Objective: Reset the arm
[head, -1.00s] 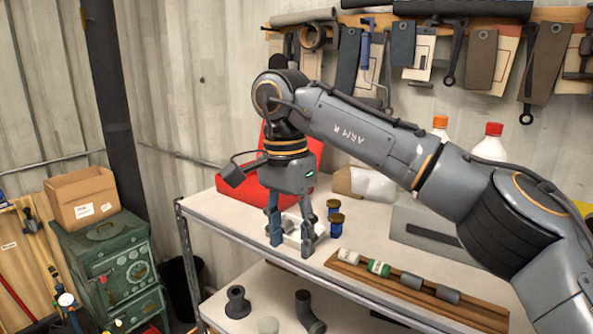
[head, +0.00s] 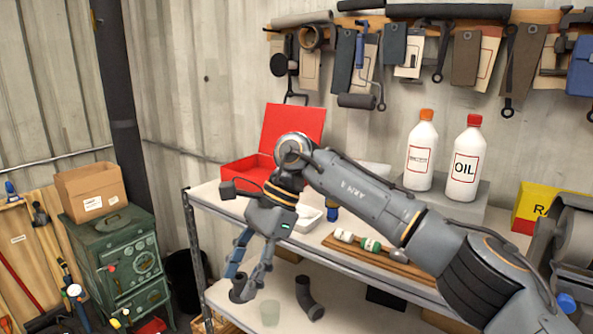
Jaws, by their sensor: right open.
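My right arm reaches in from the right across the metal shelf unit (head: 215,215). My right gripper (head: 239,280) is open, with its two fingers pointing down in front of the shelf's front edge. Nothing shows between its fingers. My left gripper is not in view.
On the top board are a red open case (head: 295,128), a white tray (head: 311,217), a wooden rack (head: 400,267) with small cylinders, and two bottles (head: 420,155) (head: 465,165) on a grey block. A green stove (head: 125,262) stands left.

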